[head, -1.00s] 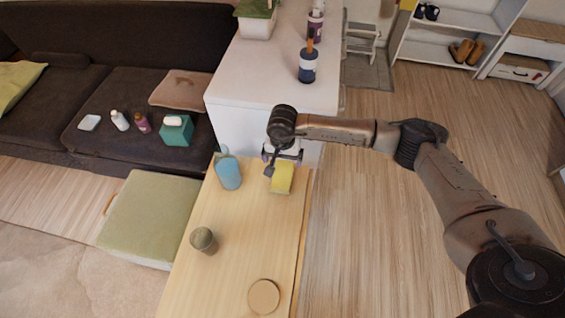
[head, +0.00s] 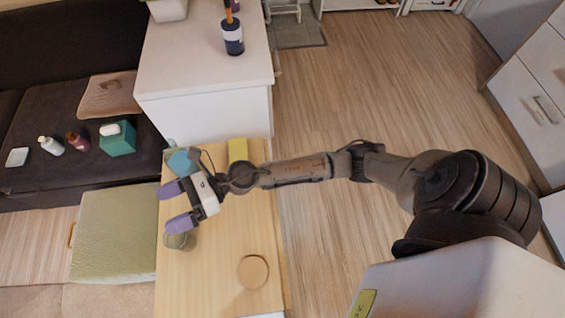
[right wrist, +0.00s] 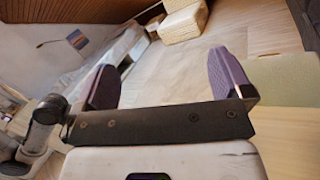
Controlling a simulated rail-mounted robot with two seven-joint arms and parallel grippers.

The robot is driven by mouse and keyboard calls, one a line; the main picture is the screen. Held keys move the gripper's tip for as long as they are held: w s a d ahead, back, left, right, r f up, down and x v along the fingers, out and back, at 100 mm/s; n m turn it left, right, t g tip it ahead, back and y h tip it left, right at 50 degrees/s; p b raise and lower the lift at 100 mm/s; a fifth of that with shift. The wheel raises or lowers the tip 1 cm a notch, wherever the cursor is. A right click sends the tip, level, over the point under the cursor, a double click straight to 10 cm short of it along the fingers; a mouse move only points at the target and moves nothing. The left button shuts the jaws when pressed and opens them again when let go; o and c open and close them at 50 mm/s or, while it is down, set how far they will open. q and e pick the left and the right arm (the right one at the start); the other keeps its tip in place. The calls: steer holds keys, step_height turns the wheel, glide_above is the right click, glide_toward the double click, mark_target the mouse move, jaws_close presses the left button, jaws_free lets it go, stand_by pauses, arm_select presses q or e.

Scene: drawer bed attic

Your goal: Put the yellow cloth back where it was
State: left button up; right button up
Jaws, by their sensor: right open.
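The yellow cloth (head: 238,150) lies on the wooden table (head: 215,285), at its far end by the white cabinet, as a small yellow block shape. My right gripper (head: 174,205) is open and empty over the table's left edge, its purple fingers pointing left. It is apart from the cloth, to its lower left in the head view. In the right wrist view the two purple fingers (right wrist: 166,80) are spread with nothing between them. I do not see the cloth in that view. My left gripper is not in view.
A blue container (head: 183,160) stands just beyond my right gripper, partly hidden. A grey-green cup (head: 178,241) is close to the lower finger. A round wooden disc (head: 252,271) lies nearer. The white cabinet (head: 200,108) borders the table's far end. Floor to the right is clear.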

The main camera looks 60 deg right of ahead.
steer(key=s+d+f+m+t+h, duration=0.3)
steer(key=d+m+h, duration=0.5)
steer(key=m, duration=0.8)
steer(key=s+d+f+m+t+h, duration=0.2)
steer(key=d+f+m+h, duration=0.3)
steer(key=m+h, duration=0.75)
steer(key=s+d+f+m+g+y, duration=0.1)
steer(key=s+f+m+g, duration=0.3)
steer(key=s, duration=0.5)
steer(key=s+d+f+m+g+y, duration=0.2)
steer(key=s+f+m+g, duration=0.3)
steer(key=s+m+g, duration=0.2)
steer(key=s+m, duration=0.2)
steer(key=s, duration=0.1)
steer(key=shift+s+f, duration=0.15)
steer(key=shift+f, duration=0.05)
